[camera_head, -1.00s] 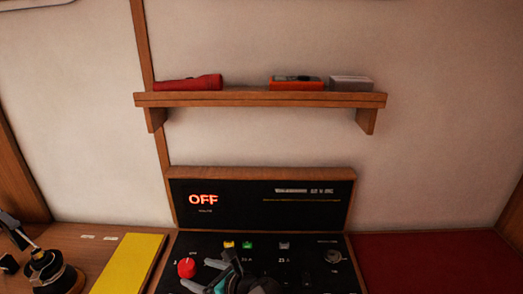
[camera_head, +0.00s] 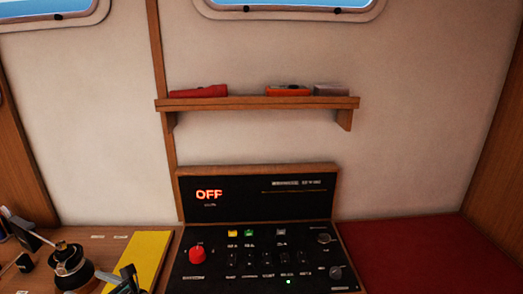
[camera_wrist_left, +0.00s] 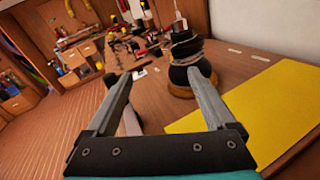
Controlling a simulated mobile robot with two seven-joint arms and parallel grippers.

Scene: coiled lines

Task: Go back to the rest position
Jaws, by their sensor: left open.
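My left gripper (camera_head: 128,281) shows only in part at the bottom left of the head view, in front of the yellow sheet (camera_head: 143,252). In the left wrist view, my left gripper (camera_wrist_left: 156,72) has its two fingers spread wide, with nothing between them. The yellow sheet (camera_wrist_left: 262,112) lies to the right of the fingers there. The control panel (camera_head: 262,252) is clear of the gripper, with a red knob (camera_head: 197,254) and a display (camera_head: 209,195) reading OFF. My right gripper is not in view.
A dark round device on a wooden base (camera_head: 70,262) stands left of the yellow sheet; it also shows beyond the fingers in the left wrist view (camera_wrist_left: 192,72). A wall shelf (camera_head: 257,104) holds a red flashlight (camera_head: 199,91), an orange box and a grey box. A red surface (camera_head: 405,254) lies right.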

